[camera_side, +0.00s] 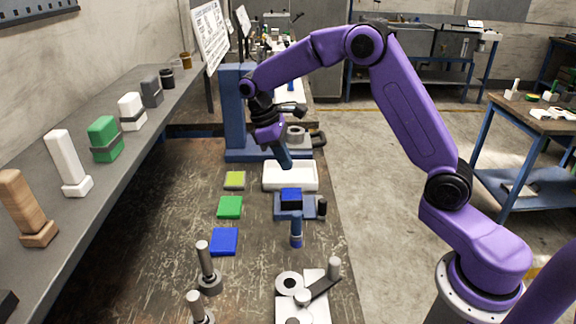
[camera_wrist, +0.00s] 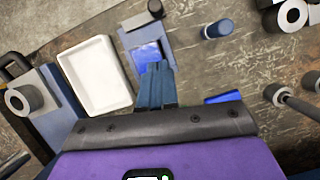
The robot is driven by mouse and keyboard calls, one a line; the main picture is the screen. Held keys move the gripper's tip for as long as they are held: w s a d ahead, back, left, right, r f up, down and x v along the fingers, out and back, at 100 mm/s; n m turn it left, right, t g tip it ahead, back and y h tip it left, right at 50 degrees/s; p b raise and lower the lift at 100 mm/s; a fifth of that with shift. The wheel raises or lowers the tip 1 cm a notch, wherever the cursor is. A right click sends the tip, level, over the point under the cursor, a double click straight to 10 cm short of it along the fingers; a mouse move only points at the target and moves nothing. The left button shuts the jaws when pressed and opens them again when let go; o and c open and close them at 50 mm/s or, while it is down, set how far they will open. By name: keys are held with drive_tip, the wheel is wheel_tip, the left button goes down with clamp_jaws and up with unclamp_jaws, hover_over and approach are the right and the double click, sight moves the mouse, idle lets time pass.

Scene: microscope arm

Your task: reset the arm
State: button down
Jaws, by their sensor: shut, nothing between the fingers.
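My gripper (camera_side: 285,164) hangs at the end of the purple arm, pointing down and slightly right, above the back-left edge of the white tray (camera_side: 290,187). Its dark blue fingers are together and hold nothing. In the wrist view the shut gripper (camera_wrist: 157,68) shows end-on, overlapping the view of a blue block (camera_wrist: 147,54). That blue block (camera_side: 291,196) sits in a blue-grey fixture (camera_side: 280,213) in front of the tray. The arm is raised and bent over the bench, with its elbow high.
A blue frame (camera_side: 234,115) stands behind the gripper. Yellow-green (camera_side: 235,180), green (camera_side: 230,207) and blue (camera_side: 224,241) squares lie left of the tray. A blue cylinder (camera_side: 296,232) and metal posts (camera_side: 205,262) stand nearer. A shelf (camera_side: 105,185) with several blocks runs along the left.

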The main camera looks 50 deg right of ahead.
drive_tip(key=s+a+r+n+t+y, duration=0.1)
drive_tip(key=s+a+r+n+t, duration=0.15)
drive_tip(key=s, duration=0.85)
drive_tip(key=s+a+r+n+t, duration=0.15)
drive_tip(key=s+a, duration=0.25)
drive_tip(key=s, duration=0.7)
drive_tip(key=s+d+f+n+y, duration=0.1)
drive_tip(key=s+d, duration=0.1)
drive_tip(key=s, duration=0.8)
drive_tip(key=shift+d+f+n+y, duration=0.25)
drive_tip(key=shift+d+n+y, duration=0.15)
